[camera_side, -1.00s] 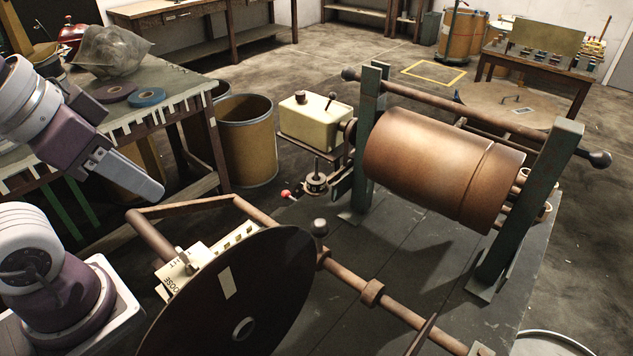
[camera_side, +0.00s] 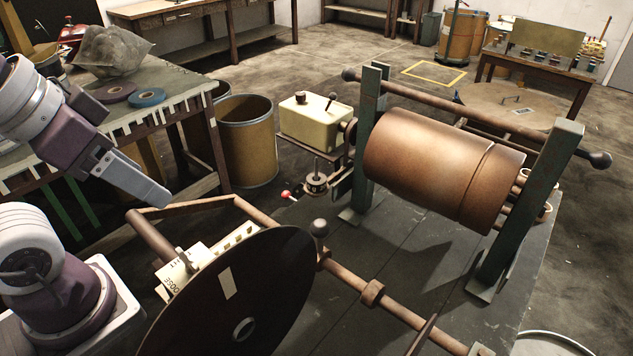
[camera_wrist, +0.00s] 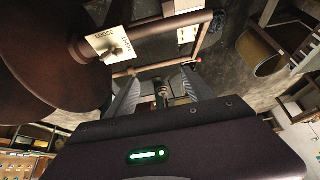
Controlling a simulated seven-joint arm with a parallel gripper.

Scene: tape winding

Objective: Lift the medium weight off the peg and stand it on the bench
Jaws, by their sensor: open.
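A small dark round weight (camera_side: 316,184) sits around a thin upright peg (camera_side: 316,166) on the bench, beside the cream box. It is small in the side view, and I cannot tell its size marking or whether several weights are stacked. My gripper (camera_side: 158,197) is at the left in the side view, above the floor, tilted down to the right, well away from the weight. In the wrist view my gripper (camera_wrist: 160,95) shows two grey fingers spread apart. Something small and dark shows between them, apparently farther off; I cannot tell what it is.
A large dark reel disc (camera_side: 275,270) and a panel marked LOOSE (camera_side: 178,282) stand in front. A lever with a red knob (camera_side: 286,194) is close by the weight. The copper drum (camera_side: 420,160) and cream box (camera_side: 305,118) stand behind. Bare bench (camera_side: 345,250) lies before the drum.

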